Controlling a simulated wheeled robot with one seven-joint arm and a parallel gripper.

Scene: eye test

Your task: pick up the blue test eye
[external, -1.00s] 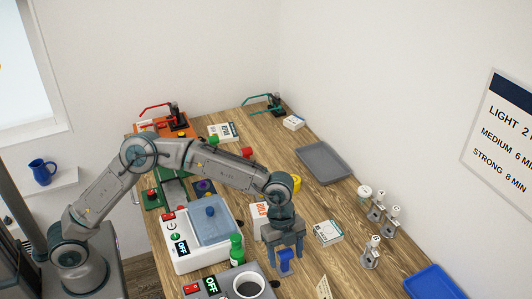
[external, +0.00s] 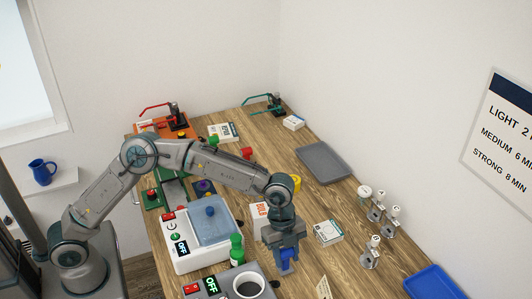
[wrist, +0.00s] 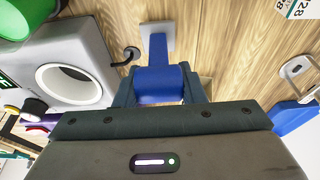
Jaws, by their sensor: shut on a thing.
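The blue test eye (wrist: 157,82) is a blue piece with a narrow blue stem and a small light grey square plate at its far end. In the wrist view it sits between the two fingers of my gripper (wrist: 160,92), which touch its sides. In the external view my gripper (external: 287,266) points down near the front of the table, shut on the blue test eye (external: 286,255). The fingers hide part of it. I cannot tell whether it rests on the table or hangs just above it.
A grey unit with a round white opening (external: 248,286) and a green bottle (external: 237,250) stand close on the left. A white box (external: 328,232) and several small tagged stands (external: 370,253) are to the right. A blue tray (external: 433,283) lies at the front right.

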